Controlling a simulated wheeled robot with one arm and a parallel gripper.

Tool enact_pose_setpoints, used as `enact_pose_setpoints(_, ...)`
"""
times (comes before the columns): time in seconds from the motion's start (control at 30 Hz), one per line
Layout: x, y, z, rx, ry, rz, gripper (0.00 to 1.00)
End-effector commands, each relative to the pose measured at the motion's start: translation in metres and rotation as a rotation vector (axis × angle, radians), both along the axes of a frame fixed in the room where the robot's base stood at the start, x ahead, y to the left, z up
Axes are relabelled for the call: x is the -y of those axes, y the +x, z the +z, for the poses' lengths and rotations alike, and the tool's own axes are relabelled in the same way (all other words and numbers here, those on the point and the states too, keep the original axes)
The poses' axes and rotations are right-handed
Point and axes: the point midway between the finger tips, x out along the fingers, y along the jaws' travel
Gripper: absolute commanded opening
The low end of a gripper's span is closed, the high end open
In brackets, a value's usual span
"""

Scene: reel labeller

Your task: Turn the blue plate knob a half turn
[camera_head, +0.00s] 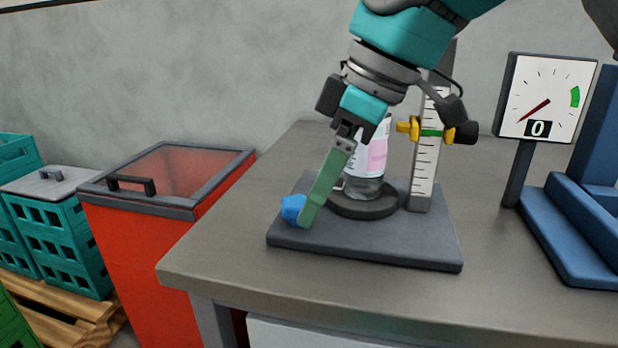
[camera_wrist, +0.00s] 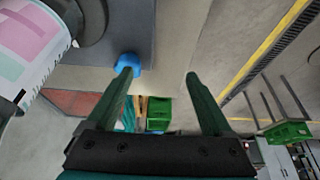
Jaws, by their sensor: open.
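The blue plate knob (camera_head: 293,209) sits at the left edge of a dark base plate (camera_head: 370,243) on the table. My gripper (camera_head: 306,222) points down beside the knob, with a green finger overlapping the knob's right side in the head view. In the wrist view the gripper (camera_wrist: 160,75) is open, its two fingers wide apart. The knob (camera_wrist: 128,62) shows at the tip of the left finger there, not centred between the fingers. I cannot tell whether finger and knob touch. A bottle (camera_head: 367,160) with a pink and white label stands on a round dark plate (camera_head: 362,204), partly hidden by my gripper.
A scale post (camera_head: 425,170) with a yellow clamp (camera_head: 408,127) rises behind the bottle. A dial gauge (camera_head: 547,97) reading 0 and a blue stand (camera_head: 570,235) are on the right. A red bin (camera_head: 150,250) and green crates (camera_head: 65,240) stand left of the table.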

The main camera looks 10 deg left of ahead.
Motion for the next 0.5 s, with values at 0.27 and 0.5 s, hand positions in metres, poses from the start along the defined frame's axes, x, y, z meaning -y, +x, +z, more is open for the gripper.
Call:
enact_pose_setpoints(0.27, 0.026, -0.046, 0.006, 0.000, -0.001, 0.000, 0.85)
enact_pose_setpoints(0.5, 0.042, -0.073, 0.009, 0.000, -0.001, 0.001, 0.85)
